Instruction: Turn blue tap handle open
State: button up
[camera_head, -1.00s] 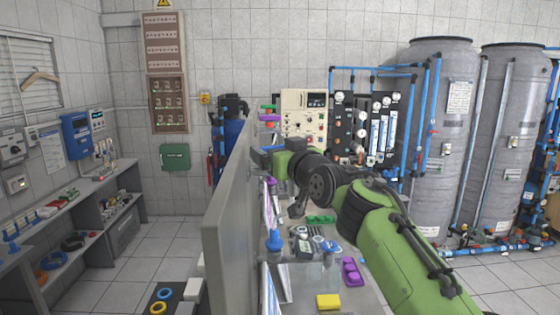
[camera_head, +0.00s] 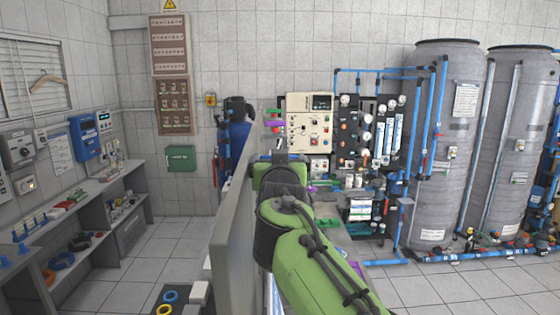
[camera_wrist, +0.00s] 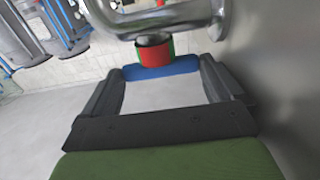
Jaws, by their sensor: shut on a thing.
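The blue tap handle (camera_wrist: 161,68) is a short bar in the wrist view, lying across between the tips of my gripper (camera_wrist: 163,74). One dark finger is at each end of it, so my gripper is shut on the handle. Just beyond it is a red and green round part (camera_wrist: 155,50), beside a shiny curved metal pipe (camera_wrist: 175,18). In the head view my green arm reaches forward along the grey panel, and my fingers are mostly hidden behind my wrist. How far the handle is turned is unclear.
A tall grey panel (camera_head: 233,220) stands close on the left of my arm. A control box (camera_head: 308,122) and blue pipework stand behind, with two grey tanks (camera_head: 445,140) on the right. Shelves line the left wall. The floor between is open.

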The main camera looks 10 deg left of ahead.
jog(key=shift+f, duration=0.1)
jog(key=o, duration=0.7)
jog(key=shift+w, duration=0.1)
